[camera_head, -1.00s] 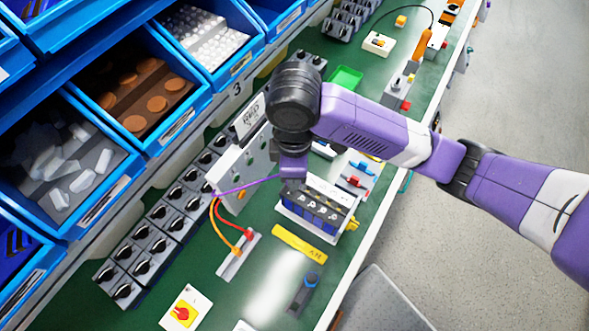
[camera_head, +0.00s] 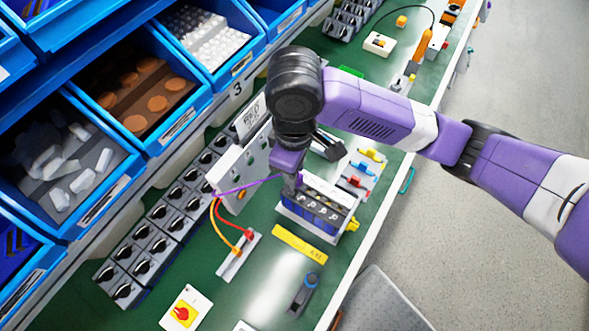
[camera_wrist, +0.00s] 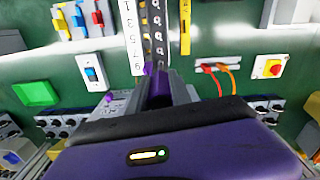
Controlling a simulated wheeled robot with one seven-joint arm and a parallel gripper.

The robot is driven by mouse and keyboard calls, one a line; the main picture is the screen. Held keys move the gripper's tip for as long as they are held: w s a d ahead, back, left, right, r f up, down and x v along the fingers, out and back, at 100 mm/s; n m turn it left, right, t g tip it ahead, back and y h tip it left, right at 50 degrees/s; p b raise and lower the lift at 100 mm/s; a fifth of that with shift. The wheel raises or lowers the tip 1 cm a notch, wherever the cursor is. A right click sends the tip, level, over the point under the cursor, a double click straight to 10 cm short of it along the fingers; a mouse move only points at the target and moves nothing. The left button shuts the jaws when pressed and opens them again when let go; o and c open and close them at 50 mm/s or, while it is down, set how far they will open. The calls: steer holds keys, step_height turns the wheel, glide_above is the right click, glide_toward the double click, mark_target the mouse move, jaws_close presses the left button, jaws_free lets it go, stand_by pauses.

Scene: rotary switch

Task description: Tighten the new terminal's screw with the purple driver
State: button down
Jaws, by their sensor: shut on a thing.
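The row of terminals (camera_head: 312,206) sits in a white-edged holder left of the board's front edge. It also shows in the wrist view (camera_wrist: 158,25), beside a white strip numbered 1 3 5 7 9. My gripper (camera_head: 292,186) is over the back left end of this row, pointing down. In the wrist view my gripper (camera_wrist: 160,90) is shut on the purple driver (camera_wrist: 160,84), of which only a little shows between the fingers. The driver's tip and the screw are hidden, so contact cannot be told. A purple wire (camera_head: 245,187) runs from the upright panel to the terminals' back left end.
A grey upright panel (camera_head: 240,170) stands close on the left. Orange and red wires (camera_head: 228,224) and a yellow strip (camera_head: 299,244) lie in front. Blue bins (camera_head: 160,140) line the left.

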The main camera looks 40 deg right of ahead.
steer(key=shift+r, duration=1.75)
